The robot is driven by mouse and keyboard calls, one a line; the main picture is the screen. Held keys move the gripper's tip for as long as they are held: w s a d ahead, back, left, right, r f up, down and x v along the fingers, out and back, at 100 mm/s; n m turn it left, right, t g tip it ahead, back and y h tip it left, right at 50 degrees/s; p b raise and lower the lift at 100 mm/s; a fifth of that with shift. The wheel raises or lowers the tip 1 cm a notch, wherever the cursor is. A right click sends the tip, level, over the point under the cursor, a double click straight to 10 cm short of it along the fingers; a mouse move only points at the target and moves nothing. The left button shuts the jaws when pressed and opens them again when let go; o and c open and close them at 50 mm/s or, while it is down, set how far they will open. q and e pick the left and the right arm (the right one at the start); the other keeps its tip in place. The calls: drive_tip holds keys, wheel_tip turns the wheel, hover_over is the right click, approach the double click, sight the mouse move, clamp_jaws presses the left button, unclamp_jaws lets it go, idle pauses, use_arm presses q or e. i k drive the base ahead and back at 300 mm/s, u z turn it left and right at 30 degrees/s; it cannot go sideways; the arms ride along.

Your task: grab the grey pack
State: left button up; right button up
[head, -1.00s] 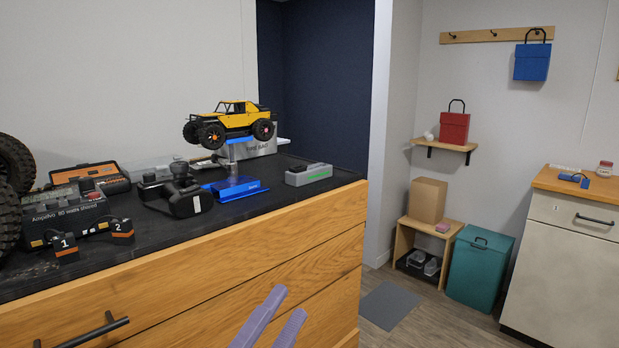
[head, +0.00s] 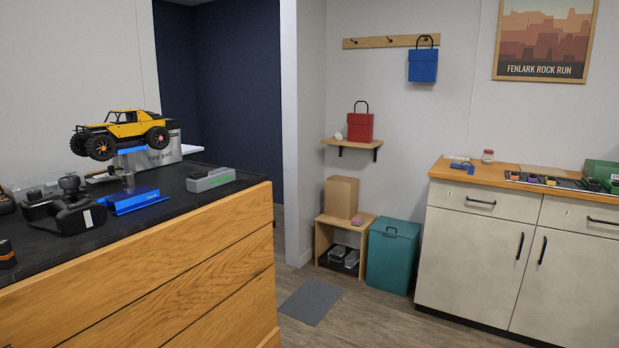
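A grey block-shaped pack (head: 208,181) with a green stripe on its side lies on the black top of the wooden drawer unit (head: 190,270), near its right end. It is just right of a blue stand (head: 132,201) that holds up a yellow toy crawler (head: 122,132). Nothing touches the pack from above. Neither of my grippers shows in the head view.
Black gear (head: 70,215) crowds the top left of the stand, and a silver fire bag (head: 155,152) is behind it. A low wooden shelf (head: 322,238), a teal bin (head: 392,257) and a cream cabinet (head: 470,255) stand to the right.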

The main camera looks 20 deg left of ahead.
sight(199, 182)
drive_tip(key=z, duration=0.45)
drive_tip(key=i, duration=2.55)
drive_tip(key=u, duration=3.5)
